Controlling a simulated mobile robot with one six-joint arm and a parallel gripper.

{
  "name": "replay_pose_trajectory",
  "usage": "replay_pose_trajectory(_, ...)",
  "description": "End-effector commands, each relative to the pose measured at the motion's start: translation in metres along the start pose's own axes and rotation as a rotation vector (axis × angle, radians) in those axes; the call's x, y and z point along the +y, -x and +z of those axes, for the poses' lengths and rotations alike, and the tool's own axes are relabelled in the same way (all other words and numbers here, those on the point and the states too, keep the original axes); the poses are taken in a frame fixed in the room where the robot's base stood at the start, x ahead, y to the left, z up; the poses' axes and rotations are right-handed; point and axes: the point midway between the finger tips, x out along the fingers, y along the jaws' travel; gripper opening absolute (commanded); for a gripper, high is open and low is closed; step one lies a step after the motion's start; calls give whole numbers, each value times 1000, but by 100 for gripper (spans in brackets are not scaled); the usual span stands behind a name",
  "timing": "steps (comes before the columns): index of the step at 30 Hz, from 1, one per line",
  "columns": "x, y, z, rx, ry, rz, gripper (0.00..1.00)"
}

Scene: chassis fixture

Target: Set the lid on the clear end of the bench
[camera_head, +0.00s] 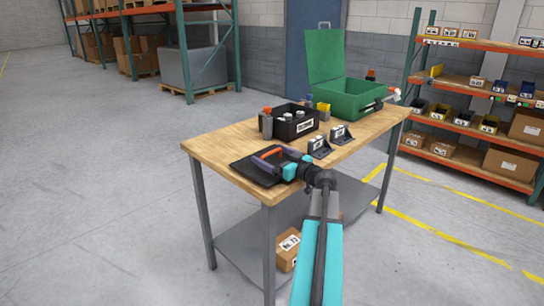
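A flat black lid (247,170) with an orange handle is at the near left end of the wooden bench (215,148). It looks level and at or very close to the bench top; I cannot tell whether it touches. My gripper (266,160) is low over the lid, with its fingers beside the orange handle. The picture is too small to show whether the fingers are closed on the handle. My wrist hides the right part of the lid.
An open black bin (293,127) with a white label stands behind the lid. Two small black labelled blocks (319,148) stand right of it. A green case (345,102) with its cover raised is at the far end. Shelving (460,85) stands behind right.

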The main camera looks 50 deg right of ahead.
Motion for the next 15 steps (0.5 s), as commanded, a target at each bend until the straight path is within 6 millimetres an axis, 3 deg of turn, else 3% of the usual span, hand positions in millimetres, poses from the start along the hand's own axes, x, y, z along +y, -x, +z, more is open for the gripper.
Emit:
replay_pose_trajectory(8, 0, 0, -4, 0, 0, 0, 100)
replay_pose_trajectory(15, -1, 32, -1, 0, 0, 2, 100)
